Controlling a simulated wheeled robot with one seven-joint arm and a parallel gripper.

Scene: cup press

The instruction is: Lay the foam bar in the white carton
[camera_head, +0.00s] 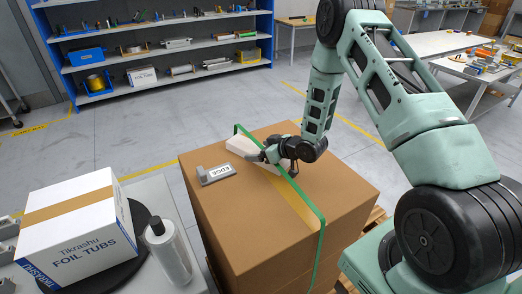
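A white block that looks like the foam bar (242,146) lies on top of the large brown cardboard box (262,213). My gripper (262,156) is low over the box top, right at the bar's near side. It hides part of the bar. I cannot tell whether its fingers are open or closed on the bar. The white carton (85,243), printed "Tikrashu FOIL TUBS", stands at the lower left on a dark round plate (139,217). Its top looks closed, with a brown tape band across it.
A green strap (316,212) runs over the brown box close to my gripper. A grey labelled piece (216,174) lies on the box top. A grey-white bottle (167,250) stands beside the carton. Shelves (158,54) stand at the back, with clear floor before them.

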